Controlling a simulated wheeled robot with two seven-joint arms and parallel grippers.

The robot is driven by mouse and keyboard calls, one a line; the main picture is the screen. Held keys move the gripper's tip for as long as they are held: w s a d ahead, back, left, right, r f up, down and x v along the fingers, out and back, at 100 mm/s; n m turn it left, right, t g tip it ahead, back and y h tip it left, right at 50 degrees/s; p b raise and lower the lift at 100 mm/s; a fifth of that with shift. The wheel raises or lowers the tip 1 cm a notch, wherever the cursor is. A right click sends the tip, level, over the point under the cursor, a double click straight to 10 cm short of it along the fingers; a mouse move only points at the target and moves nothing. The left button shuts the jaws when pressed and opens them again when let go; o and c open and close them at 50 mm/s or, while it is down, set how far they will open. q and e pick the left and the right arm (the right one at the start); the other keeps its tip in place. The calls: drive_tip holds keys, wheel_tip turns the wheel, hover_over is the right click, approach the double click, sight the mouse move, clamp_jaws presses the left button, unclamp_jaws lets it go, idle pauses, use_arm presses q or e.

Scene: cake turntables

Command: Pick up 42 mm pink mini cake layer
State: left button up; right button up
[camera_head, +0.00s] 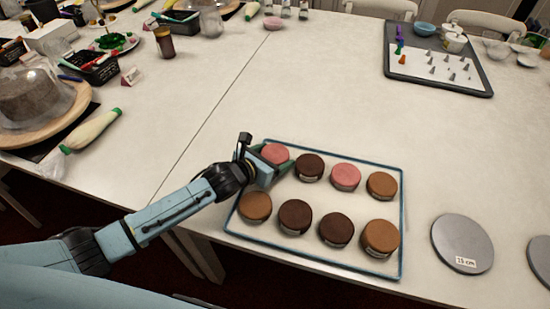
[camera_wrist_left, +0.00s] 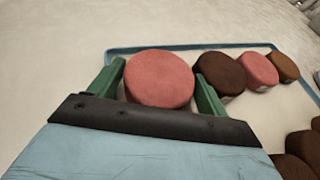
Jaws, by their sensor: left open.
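A pink mini cake layer (camera_head: 274,153) sits at the back left corner of a blue-rimmed tray (camera_head: 318,268). In the left wrist view the pink layer (camera_wrist_left: 160,79) lies between the two green fingers of my left gripper (camera_wrist_left: 161,88). My left gripper (camera_head: 272,163) is open around it, with a finger to each side. In the wrist view a small gap shows on the left of the layer; the right finger is very close to it. A second pink layer (camera_head: 345,177) sits further right in the same row. I cannot read the sizes. My right gripper is not in view.
Dark brown (camera_head: 309,167) and tan layers (camera_head: 382,186) share the tray closely with the pink ones. A grey disc (camera_head: 462,243) lies right of the tray. A tray of piping tips (camera_head: 438,68) is at the back right. The table behind the cake tray is clear.

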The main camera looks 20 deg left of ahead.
use_arm(q)
drive_tip(key=c, duration=0.6)
drive_tip(key=shift+r, duration=0.1)
